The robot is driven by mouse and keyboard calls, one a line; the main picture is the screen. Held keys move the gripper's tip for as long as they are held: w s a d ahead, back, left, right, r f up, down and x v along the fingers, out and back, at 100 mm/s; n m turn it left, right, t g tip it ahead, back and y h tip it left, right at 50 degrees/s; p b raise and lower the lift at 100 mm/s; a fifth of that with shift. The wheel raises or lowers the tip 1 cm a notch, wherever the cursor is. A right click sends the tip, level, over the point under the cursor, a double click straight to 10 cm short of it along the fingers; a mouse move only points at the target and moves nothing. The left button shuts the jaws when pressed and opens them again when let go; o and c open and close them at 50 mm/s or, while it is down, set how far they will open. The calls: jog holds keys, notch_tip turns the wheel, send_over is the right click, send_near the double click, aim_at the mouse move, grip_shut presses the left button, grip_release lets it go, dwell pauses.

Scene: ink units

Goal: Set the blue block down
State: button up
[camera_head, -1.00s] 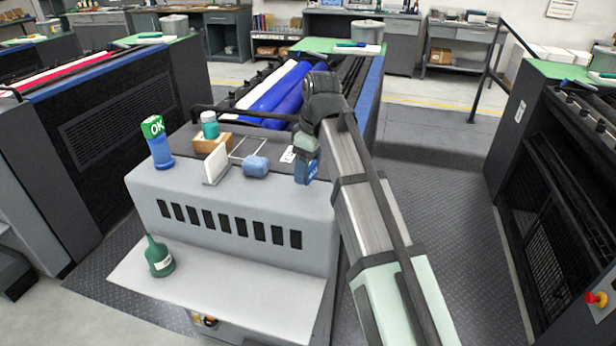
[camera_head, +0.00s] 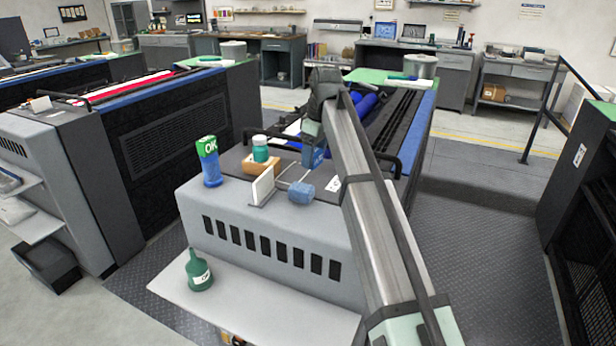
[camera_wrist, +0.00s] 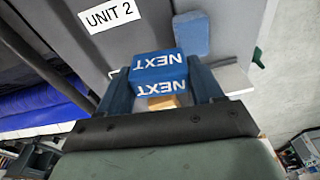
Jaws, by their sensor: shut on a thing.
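My gripper (camera_wrist: 160,80) is shut on the blue block (camera_wrist: 159,72), which carries white "NEXT" lettering on its faces. In the head view the blue block (camera_head: 313,156) shows below the wrist, over the top of the grey press unit (camera_head: 280,237), behind the light blue rounded piece. My fingers flank the block in the wrist view. Whether its underside touches the surface I cannot tell.
A light blue piece (camera_head: 301,192), a white upright plate (camera_head: 262,187), a wooden block (camera_head: 261,166) with a teal jar (camera_head: 260,149), and a green "OK" block on a blue holder (camera_head: 211,172) stand nearby. A green bottle (camera_head: 199,271) stands on the front shelf.

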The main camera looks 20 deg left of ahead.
jog(key=w+a+r, duration=0.2)
jog(key=w+a, duration=0.4)
jog(key=w, duration=0.1)
jog(key=shift+n, duration=0.5)
jog(key=shift+d+f, duration=0.15)
jog(key=shift+f, duration=2.4)
jog(key=shift+d+f, duration=0.15)
jog(key=shift+f, duration=2.4)
jog(key=shift+f, duration=0.1)
jog(key=o, duration=1.1)
jog(key=shift+c, duration=0.2)
notch_tip(320, 180, up, 12)
jog(key=d, duration=0.1)
jog(key=shift+d, duration=0.4)
jog(key=shift+w, duration=0.1)
